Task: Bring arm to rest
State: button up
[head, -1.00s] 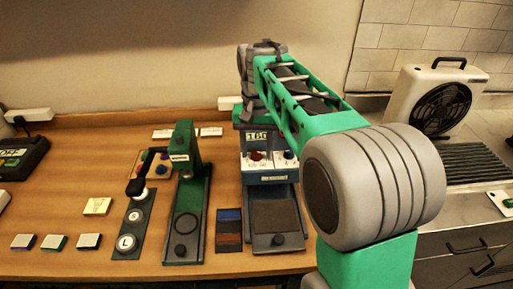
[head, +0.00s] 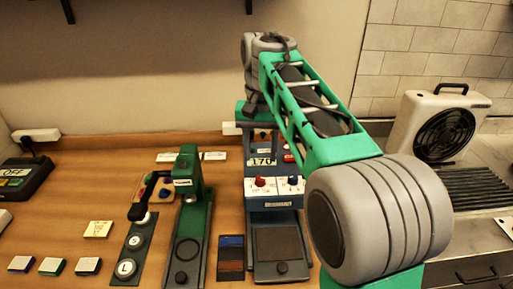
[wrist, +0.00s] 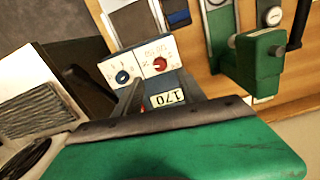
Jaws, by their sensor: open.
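My arm reaches from the lower right over the table in the head view, its forearm slanting up to the wrist. My gripper (head: 262,138) hangs down at the wrist, in front of the upper part of the blue press (head: 268,203), mostly hidden by the forearm. In the wrist view my gripper (wrist: 157,88) shows as a wide green hand with a dark edge. Its fingers are open, with nothing seen between them but the press's display, reading 170. I cannot tell whether they touch the press.
A green press (head: 188,210) stands left of the blue one. A fan heater (head: 443,125) stands at the right. Bare tabletop (head: 60,215) shows at left.

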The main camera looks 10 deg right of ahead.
jog(key=s+f+n+t, duration=0.3)
jog(key=s+f, duration=1.1)
jog(key=s, duration=0.1)
jog(key=shift+s+f+n+t, duration=0.3)
jog(key=shift+f+n, duration=0.1)
jog(key=shift+a, duration=0.1)
